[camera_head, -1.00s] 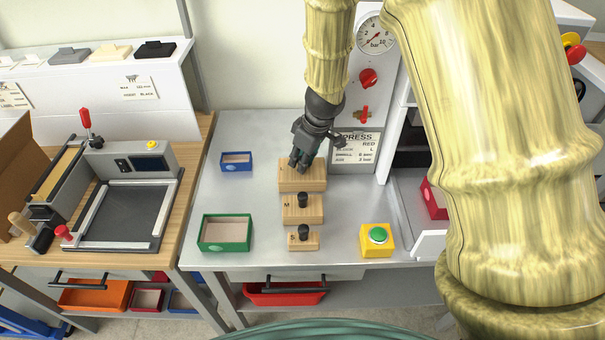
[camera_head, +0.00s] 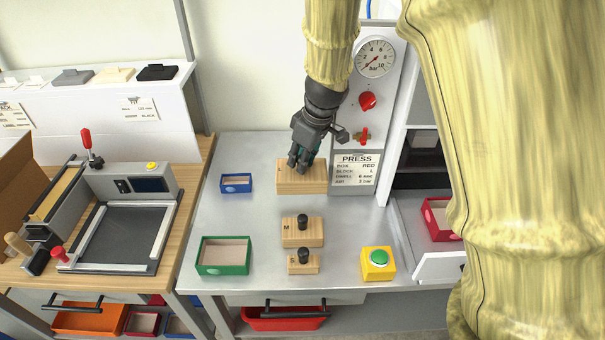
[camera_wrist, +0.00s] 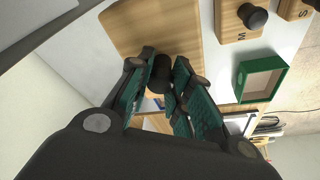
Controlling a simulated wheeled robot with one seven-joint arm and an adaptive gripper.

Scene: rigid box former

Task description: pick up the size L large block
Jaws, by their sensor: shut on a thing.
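The large wooden block (camera_head: 315,181) is held up by its dark knob, just above the back of the grey press table. My gripper (camera_head: 300,166) is shut on the knob from above. In the wrist view my gripper's fingers (camera_wrist: 164,88) close around the dark knob, with the large block (camera_wrist: 145,25) filling the area beyond them. The block looks about level. In the head view the fingers mostly hide the knob.
The M block (camera_head: 292,238) and S block (camera_head: 302,268) stand in front. A blue box (camera_head: 236,188) and green box (camera_head: 223,268) sit left, a yellow button box (camera_head: 378,272) right. The press panel (camera_head: 356,175) stands close behind on the right.

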